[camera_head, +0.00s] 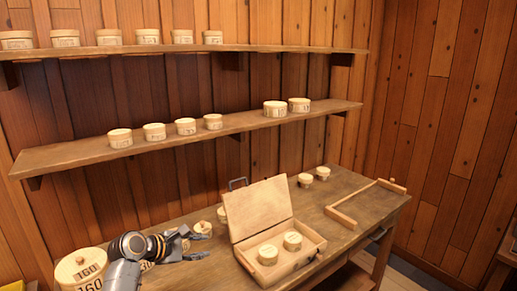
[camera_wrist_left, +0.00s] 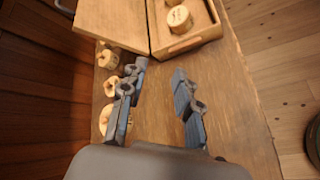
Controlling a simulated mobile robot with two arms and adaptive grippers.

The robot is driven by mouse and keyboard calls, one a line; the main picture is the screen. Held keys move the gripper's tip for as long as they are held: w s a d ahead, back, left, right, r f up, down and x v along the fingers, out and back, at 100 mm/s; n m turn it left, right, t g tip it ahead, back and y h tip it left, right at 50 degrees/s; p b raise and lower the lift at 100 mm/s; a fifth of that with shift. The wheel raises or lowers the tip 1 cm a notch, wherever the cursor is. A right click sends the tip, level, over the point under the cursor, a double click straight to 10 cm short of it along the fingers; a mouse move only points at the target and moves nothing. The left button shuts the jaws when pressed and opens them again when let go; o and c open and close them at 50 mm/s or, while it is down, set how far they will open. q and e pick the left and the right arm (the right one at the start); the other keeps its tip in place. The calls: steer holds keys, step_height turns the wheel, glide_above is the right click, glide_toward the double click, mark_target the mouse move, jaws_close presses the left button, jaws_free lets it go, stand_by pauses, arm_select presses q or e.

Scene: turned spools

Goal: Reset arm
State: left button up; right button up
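My left gripper (camera_head: 203,244) reaches in from the lower left over the workbench. In the left wrist view its two fingers (camera_wrist_left: 160,100) are spread apart with bare bench top between them, so it is open and empty. An open wooden box (camera_head: 304,262) stands to the right of the gripper, with its lid (camera_head: 258,208) raised. Two round spools, one nearer (camera_head: 267,255) and one farther (camera_head: 292,241), sit in it. The box also shows ahead of the fingers in the left wrist view (camera_wrist_left: 190,42). My right gripper is not in view.
Several spools stand behind and beside the left gripper, one (camera_wrist_left: 108,60) near the lid. A large drum marked 160 (camera_head: 81,268) is at the lower left. Two small spools and a wooden frame piece (camera_head: 368,200) lie at the bench's right. Two wall shelves (camera_head: 190,133) hold more spools.

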arm_select(q)
steer(key=s+a+f+m+g+y, duration=0.15)
steer(key=s+f+m, duration=0.25)
steer(key=s+f, duration=0.5)
steer(key=s+f+m+g+y, duration=0.1)
steer(key=s+f+m+y, duration=0.1)
steer(key=s+f+m, duration=0.6)
steer(key=s+a+r+m+g+y, duration=0.15)
steer(key=s+m, duration=0.25)
steer(key=s, duration=0.9)
steer(key=s+a+f+m+g+y, duration=0.1)
steer(key=s+m+y, duration=0.15)
steer(key=s, duration=1.15)
step_height(320, 180, down, 25)
steer(key=g+b, duration=0.1)
steer(key=g, duration=0.1)
steer(key=s+a+f+m+b, duration=0.1)
steer(key=s+a+f, duration=0.1)
steer(key=s+f, duration=1.6)
steer(key=shift+a+f+g, duration=0.4)
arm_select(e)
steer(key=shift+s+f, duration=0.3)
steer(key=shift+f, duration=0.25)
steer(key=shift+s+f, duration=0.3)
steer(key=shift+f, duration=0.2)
